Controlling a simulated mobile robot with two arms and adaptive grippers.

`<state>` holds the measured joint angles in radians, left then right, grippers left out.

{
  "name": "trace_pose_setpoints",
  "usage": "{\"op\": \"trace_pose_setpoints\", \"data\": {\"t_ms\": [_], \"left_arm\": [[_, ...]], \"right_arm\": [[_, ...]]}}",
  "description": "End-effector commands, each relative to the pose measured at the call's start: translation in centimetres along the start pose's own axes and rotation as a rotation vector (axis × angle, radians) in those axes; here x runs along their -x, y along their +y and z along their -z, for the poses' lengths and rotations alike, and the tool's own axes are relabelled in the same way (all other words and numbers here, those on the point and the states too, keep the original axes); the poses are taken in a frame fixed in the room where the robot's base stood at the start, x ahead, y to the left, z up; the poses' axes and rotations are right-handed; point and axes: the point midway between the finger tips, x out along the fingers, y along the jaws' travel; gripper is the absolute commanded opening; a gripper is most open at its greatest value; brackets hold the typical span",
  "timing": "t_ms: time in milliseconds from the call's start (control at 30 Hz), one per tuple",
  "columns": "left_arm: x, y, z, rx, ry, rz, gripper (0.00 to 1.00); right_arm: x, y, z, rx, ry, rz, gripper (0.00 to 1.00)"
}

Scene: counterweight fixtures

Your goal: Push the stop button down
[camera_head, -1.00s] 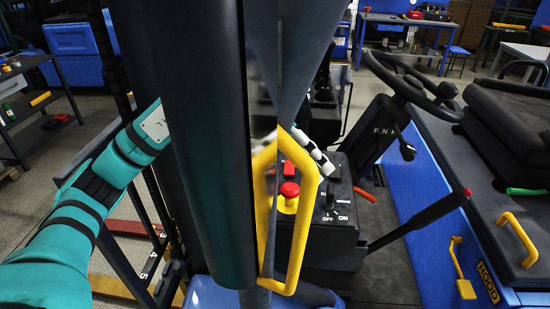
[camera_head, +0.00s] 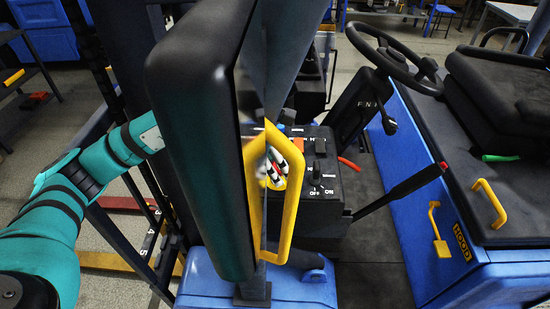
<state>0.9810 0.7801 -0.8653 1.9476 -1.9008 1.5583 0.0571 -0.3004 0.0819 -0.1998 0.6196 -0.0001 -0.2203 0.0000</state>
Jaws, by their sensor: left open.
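The control box (camera_head: 325,190) stands in the middle, with a lever and an ON/OFF switch (camera_head: 316,176) on its top. The stop button's yellow base (camera_head: 279,184) shows through the yellow handle frame. The red cap is mostly hidden behind my left gripper's fingers. My left gripper (camera_head: 275,172) is open, with its black and white fingers over the button. Whether they touch the cap cannot be told. My left arm (camera_head: 90,175) comes in from the left, behind the dark post. My right gripper is not in view.
A large dark post (camera_head: 205,140) and the yellow handle (camera_head: 290,215) stand in front of the control box and block part of the view. A black lever (camera_head: 405,190), steering wheel (camera_head: 390,50) and seat (camera_head: 495,95) lie to the right.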

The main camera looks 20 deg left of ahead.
Motion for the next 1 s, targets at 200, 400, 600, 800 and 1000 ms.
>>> {"op": "trace_pose_setpoints", "data": {"t_ms": [200,400,600,800,1000], "left_arm": [[-0.1,0.0,0.0,0.000,0.000,0.000,0.60],[0.0,0.0,0.0,0.001,-0.001,0.000,0.34],[0.0,0.0,0.0,0.001,-0.001,0.000,0.08],[0.0,0.0,0.0,0.001,-0.001,-0.001,0.00],[-0.7,0.1,0.3,0.001,-0.002,-0.001,0.00]], "right_arm": [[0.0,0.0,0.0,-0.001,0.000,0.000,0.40],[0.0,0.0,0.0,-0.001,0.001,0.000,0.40],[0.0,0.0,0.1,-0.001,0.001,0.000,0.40],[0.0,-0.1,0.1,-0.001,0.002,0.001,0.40],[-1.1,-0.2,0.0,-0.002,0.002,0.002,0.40]]}}
